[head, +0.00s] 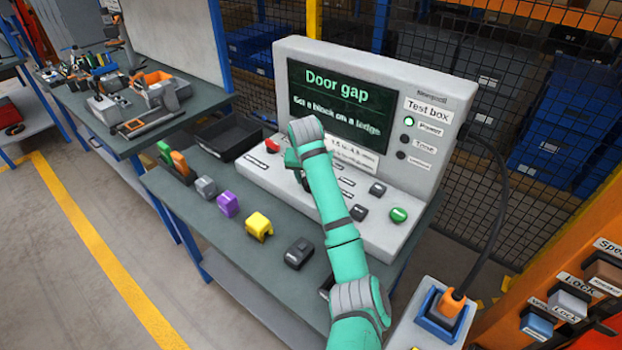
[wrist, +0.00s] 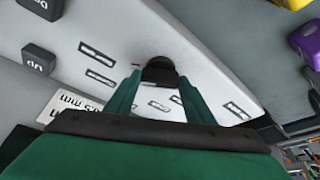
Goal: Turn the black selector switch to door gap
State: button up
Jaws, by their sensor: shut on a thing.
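The black selector switch (wrist: 158,70) sits on the light sloped panel of the test box (head: 290,49). In the wrist view my gripper (wrist: 158,82) has one finger on each side of the switch and is shut on it. Small label plates lie around the switch; their words are too small to read. In the head view my gripper (head: 292,160) is down at the panel, and my arm mostly hides the switch. The screen (head: 335,97) reads "Door gap", with a line about a block on a ledge.
A red button (head: 272,145), a green button (head: 398,214) and black keys (head: 377,189) are on the panel. A grey block (head: 206,187), purple block (head: 228,204), yellow block (head: 259,226) and black block (head: 298,253) stand along the bench front. A black tray (head: 228,138) is at left.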

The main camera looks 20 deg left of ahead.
jog(key=shift+w+r, duration=0.1)
jog(key=shift+r, duration=0.05)
dwell(0.3)
jog(key=o, duration=1.1)
jog(key=shift+c, duration=0.2)
jog(key=shift+a, duration=0.1)
jog(key=v, duration=1)
jog(key=shift+r, duration=0.3)
